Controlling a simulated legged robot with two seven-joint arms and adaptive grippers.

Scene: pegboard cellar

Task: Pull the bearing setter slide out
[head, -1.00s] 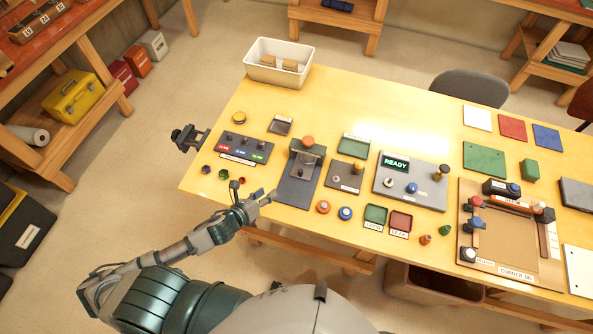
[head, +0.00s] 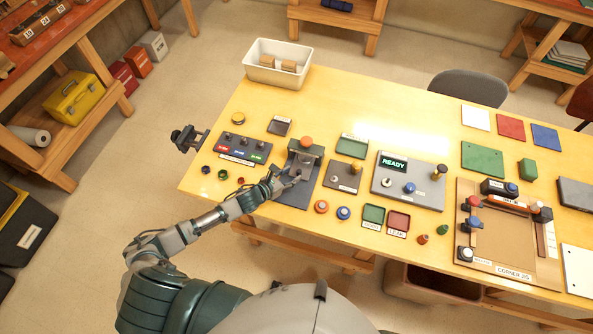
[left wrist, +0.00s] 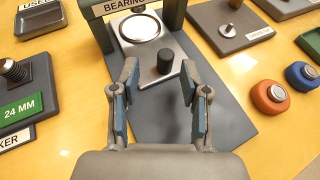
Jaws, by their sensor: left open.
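The bearing setter (head: 306,152) stands near the table's front edge, a dark frame with an orange knob on top and a dark base plate. My left gripper (head: 296,173) is over the base plate at the front of the setter. In the left wrist view, my left gripper (left wrist: 160,95) is open, its two fingers on either side of and nearer than the black knob, with nothing between the pads. My right gripper is in neither view.
A panel with small knobs and coloured labels (head: 243,148) lies left of the setter. A small plate with a metal peg (head: 342,176) lies to its right. Orange (head: 321,206) and blue (head: 343,213) round pieces sit near the front edge.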

